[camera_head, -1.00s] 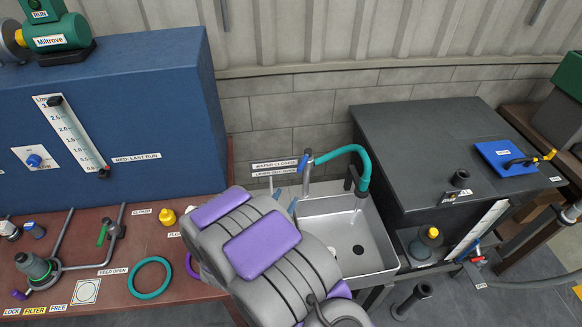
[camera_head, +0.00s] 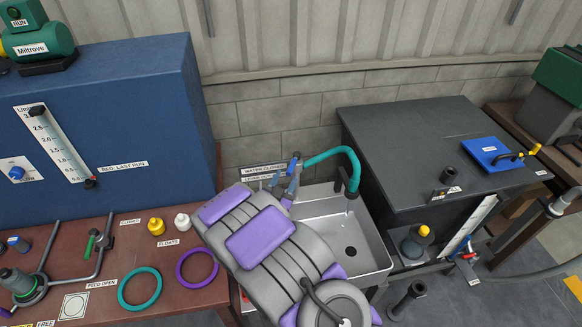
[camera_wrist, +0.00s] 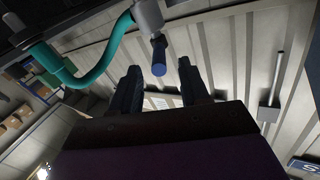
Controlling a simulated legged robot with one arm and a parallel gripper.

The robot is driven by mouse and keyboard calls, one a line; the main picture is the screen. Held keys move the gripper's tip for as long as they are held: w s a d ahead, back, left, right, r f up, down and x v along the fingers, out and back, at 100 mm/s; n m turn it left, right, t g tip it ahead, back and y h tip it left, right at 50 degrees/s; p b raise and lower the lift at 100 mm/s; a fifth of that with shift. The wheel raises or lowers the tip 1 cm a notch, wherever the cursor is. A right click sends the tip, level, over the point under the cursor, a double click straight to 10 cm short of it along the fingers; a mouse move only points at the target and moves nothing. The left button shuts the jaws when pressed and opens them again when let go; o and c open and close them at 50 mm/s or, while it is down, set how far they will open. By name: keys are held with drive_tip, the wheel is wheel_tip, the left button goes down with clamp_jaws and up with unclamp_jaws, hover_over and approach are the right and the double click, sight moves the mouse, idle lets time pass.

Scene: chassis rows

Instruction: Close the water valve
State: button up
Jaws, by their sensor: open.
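The water valve's blue lever (camera_head: 294,165) is on the grey upright tap pipe behind the sink (camera_head: 372,262), where a teal hose (camera_head: 340,153) begins. In the wrist view the lever (camera_wrist: 159,58) hangs down below a grey pipe fitting. My gripper (camera_head: 284,183) is just below and in front of the valve. In the wrist view my gripper (camera_wrist: 160,82) is open, with one dark finger on each side of the lever's blue end. I see no contact, and the depth between them is unclear. My arm hides the sink's left part.
A label about the water valve (camera_head: 264,170) is on the wall left of the tap, partly covered. A dark cabinet (camera_head: 430,140) stands close on the right. A blue block (camera_head: 150,130) and a red-brown bench (camera_head: 125,245) with rings and fittings are at left.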

sight(292, 166)
drive_tip(key=x, duration=0.5)
drive_tip(key=shift+w+d, duration=0.1)
drive_tip(key=shift+d, duration=0.05)
drive_tip(key=shift+b+x, duration=0.35)
drive_tip(key=shift+x, duration=0.55)
drive_tip(key=shift+c, duration=0.3)
clamp_jaws()
